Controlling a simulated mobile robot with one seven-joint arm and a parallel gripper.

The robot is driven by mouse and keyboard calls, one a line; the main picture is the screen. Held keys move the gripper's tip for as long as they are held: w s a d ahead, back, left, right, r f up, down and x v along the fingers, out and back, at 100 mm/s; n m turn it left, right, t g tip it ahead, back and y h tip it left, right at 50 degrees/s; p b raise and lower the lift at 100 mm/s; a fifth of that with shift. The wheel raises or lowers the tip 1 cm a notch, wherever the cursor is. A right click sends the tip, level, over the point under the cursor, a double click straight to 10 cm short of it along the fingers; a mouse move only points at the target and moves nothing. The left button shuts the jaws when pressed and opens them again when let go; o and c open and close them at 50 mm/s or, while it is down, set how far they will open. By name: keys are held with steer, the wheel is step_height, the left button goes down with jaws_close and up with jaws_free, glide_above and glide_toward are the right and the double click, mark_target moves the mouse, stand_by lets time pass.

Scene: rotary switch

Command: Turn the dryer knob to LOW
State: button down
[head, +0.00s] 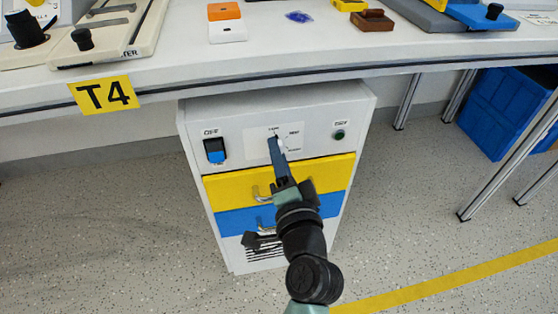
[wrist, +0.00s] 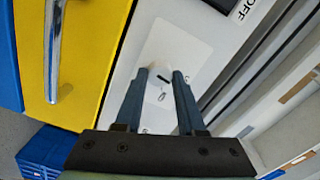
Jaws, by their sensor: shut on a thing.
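The dryer cabinet (head: 190,130) is a white unit under the bench. Its knob plate (head: 255,140) is a white panel on the upper front with small labels around the knob, too small to read surely. My gripper (head: 276,142) reaches up from below to this plate. In the wrist view its two blue fingers (wrist: 161,75) are shut on the pale dryer knob (wrist: 162,88), one finger on each side. A short dark mark shows between the fingertips. The fingers hide much of the knob, and I cannot tell which label it points to.
A blue rocker switch (head: 215,151) labelled OFF is left of the plate and a dark green button (head: 339,135) is right. Below are a yellow drawer (head: 232,185) and a blue drawer with metal handles. The bench edge (head: 250,70) overhangs above.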

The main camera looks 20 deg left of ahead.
steer(key=shift+n+b, duration=0.4)
steer(key=shift+n, duration=0.4)
steer(key=c, duration=0.5)
jaws_free()
steer(key=shift+s+d, duration=0.1)
steer(key=p+v, duration=0.2)
steer(key=v, duration=1)
steer(key=shift+s+d, duration=0.2)
steer(key=shift+s, duration=0.1)
